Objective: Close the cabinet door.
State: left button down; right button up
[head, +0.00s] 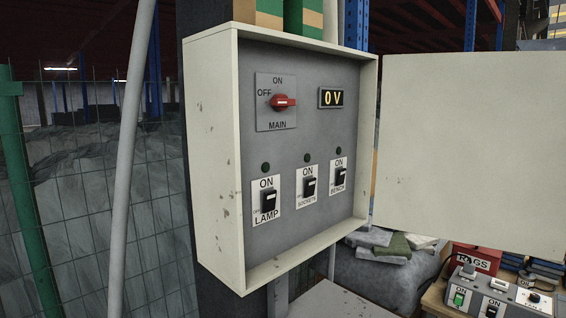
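A pale cream electrical cabinet (216,150) is mounted on a dark post in the middle of the head view. Its door (470,150) stands wide open to the right, hinged at the cabinet's right edge, and its far side runs out of the picture. Inside is a grey panel (320,130) with a red rotary MAIN switch (283,102), a display (331,98) reading 0 V, and black LAMP (268,201), SOCKETS (309,187) and BENCH (341,176) switches. Neither of my grippers is in view.
A workbench at the lower right holds a red RAGS box (474,259) and a grey switch box (490,298). A grey pole (128,160) and a green wire fence (22,190) stand to the left. A grey surface (335,302) lies below the cabinet.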

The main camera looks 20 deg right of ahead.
aim_at(472, 149)
jog(key=i+l, duration=0.1)
jog(key=l, duration=0.35)
jog(key=i+l, duration=0.15)
jog(key=l, duration=0.3)
jog(key=i+l, duration=0.1)
jog(key=l, duration=0.35)
